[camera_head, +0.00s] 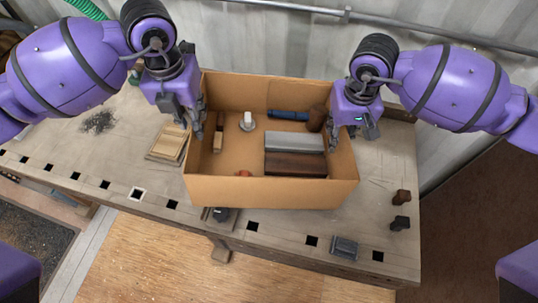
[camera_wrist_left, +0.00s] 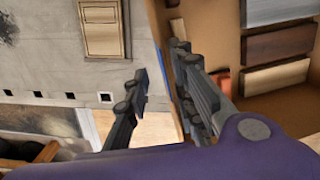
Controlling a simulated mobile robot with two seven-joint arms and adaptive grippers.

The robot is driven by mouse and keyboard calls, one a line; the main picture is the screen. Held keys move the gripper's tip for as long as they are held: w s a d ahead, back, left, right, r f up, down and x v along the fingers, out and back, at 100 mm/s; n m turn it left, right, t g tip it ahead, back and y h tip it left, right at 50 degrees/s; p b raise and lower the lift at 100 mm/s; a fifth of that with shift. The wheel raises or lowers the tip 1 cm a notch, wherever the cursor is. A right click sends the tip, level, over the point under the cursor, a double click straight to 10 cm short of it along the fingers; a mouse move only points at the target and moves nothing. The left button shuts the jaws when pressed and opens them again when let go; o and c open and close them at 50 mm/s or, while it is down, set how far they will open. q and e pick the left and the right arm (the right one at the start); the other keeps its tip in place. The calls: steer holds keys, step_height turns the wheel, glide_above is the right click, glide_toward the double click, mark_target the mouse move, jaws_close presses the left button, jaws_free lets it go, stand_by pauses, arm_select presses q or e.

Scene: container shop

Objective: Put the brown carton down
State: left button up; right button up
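The brown carton (camera_head: 262,192) is open-topped and sits level at the middle of the workbench, between my arms. I cannot tell whether its base touches the bench top. Inside it lie several items, including a grey block, a dark brown block, a blue roll and a white object. My left gripper (camera_head: 190,122) is at the carton's left wall. In the left wrist view its fingers (camera_wrist_left: 158,88) are spread apart, one outside the carton and the other by the wall (camera_wrist_left: 172,14). My right gripper (camera_head: 352,126) is at the right wall; its finger opening is hidden.
The workbench (camera_head: 75,150) has a wooden panel (camera_head: 168,143) left of the carton. Small dark pieces (camera_head: 400,223) stand at the right, and a grey block (camera_head: 345,247) lies near the front edge. A corrugated wall (camera_head: 285,45) stands behind.

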steer(key=shift+r, duration=0.15)
arm_select(q)
steer(key=r, duration=0.5)
steer(key=shift+s+r, duration=0.2)
arm_select(e)
step_height(320, 180, up, 12)
steer(key=shift+s, duration=0.4)
steer(key=shift+f, duration=0.2)
